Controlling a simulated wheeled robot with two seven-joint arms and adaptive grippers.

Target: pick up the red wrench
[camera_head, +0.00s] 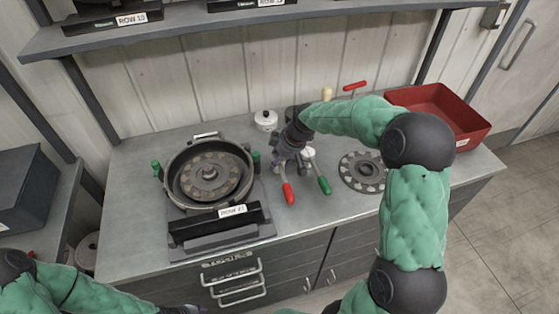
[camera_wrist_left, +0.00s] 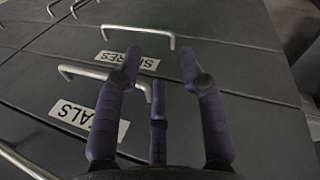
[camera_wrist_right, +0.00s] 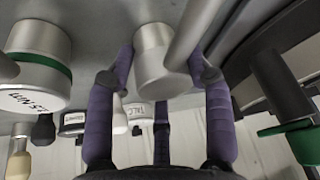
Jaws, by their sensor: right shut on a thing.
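I cannot tell whether that cylinder belongs to the red-handled tool. A red T-shaped handle (camera_head: 355,86) also stands near the back wall. My left gripper (camera_wrist_left: 160,70) is open and empty before the drawers.
A round seed meter (camera_head: 168,187) with a seed plate stands at left behind a dark labelled rack (camera_head: 215,228). A second plate (camera_head: 352,177) lies right of the tools. A white pot (camera_head: 265,119) is behind. A red bin (camera_head: 470,128) stands at the right end.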

